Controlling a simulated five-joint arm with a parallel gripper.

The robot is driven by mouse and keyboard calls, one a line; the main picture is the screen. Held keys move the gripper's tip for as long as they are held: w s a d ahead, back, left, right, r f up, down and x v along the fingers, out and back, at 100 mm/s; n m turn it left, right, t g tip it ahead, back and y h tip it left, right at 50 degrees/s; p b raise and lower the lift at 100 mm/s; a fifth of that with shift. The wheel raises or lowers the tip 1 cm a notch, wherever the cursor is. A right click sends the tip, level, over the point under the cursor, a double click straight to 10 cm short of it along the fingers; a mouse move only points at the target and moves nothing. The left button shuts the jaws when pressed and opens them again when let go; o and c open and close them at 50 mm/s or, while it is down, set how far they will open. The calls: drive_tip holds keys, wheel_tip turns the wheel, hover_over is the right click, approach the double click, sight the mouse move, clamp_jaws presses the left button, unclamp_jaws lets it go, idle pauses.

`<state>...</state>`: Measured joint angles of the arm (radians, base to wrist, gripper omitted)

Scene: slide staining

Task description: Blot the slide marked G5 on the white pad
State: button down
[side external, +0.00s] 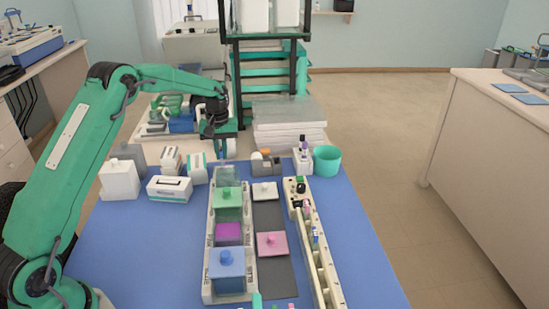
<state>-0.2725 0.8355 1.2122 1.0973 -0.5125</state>
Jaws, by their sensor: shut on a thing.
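My gripper (219,143) is at the far end of the row of staining jars, pointing down above the open clear jar (227,174). It is shut on a thin slide (222,156), seen small, with its lower part close to the jar's mouth. I cannot tell whether it dips inside. Its mark is too small to read, so I cannot tell whether it is G5. A stack of flat white pads or sheets (290,133) lies behind and to the right of the gripper; I cannot tell whether it is the white pad.
A green-lidded jar (228,198), an open purple jar (228,233) and a blue-lidded jar (227,268) stand nearer. A white lid (265,192) and pink lid (271,244) lie on a dark strip (274,280). A slide rack (322,262) and teal cup (327,160) stand right.

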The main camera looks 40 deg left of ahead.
drive_tip(key=shift+r, duration=3)
